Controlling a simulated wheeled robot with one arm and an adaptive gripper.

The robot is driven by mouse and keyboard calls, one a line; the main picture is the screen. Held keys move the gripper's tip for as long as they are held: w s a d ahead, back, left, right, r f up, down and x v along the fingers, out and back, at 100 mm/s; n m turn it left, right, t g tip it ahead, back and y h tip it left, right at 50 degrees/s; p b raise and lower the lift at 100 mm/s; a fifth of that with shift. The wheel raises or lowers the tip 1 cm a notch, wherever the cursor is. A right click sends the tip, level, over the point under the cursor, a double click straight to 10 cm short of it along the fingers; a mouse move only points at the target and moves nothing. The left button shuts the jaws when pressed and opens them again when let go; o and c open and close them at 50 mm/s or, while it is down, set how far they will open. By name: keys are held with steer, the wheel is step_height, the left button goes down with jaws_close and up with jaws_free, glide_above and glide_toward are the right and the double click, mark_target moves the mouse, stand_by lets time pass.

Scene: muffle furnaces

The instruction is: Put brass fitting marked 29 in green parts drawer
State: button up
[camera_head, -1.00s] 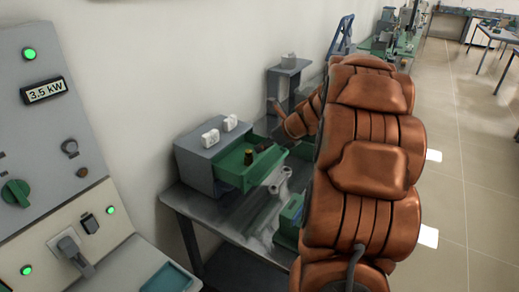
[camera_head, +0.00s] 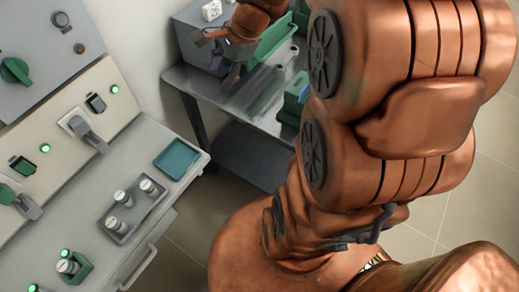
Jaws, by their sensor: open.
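The open green drawer (camera_head: 276,38) juts from a grey cabinet (camera_head: 188,35) at the top of the view. My arm hides part of the drawer, and its contents do not show. My gripper (camera_head: 219,56) is open in front of the cabinet, to the left of the drawer; I see nothing between its fingers. I cannot make out the brass fitting marked 29, and no such marking is readable.
The bench at left bears a grey tray (camera_head: 134,226) with several pale cylinders, a teal tray (camera_head: 177,158) and a green holder (camera_head: 80,273) with a cylinder. A green box (camera_head: 294,97) stands on the metal table (camera_head: 235,98). A control panel is at far left.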

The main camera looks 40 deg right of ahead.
steer(key=s+a+f+n+g+h, duration=0.1)
steer(key=s+a+n+g+h, duration=0.1)
steer(key=s+n, duration=0.7)
steer(key=s+a+f+n+g+h, duration=0.2)
steer(key=s+a+n+g, duration=0.1)
steer(key=s+n, duration=0.6)
steer(key=s+a, duration=0.1)
steer(key=s, duration=0.3)
steer(key=shift+s+n, duration=0.3)
steer(key=shift+s, duration=0.1)
steer(key=shift+a, duration=0.1)
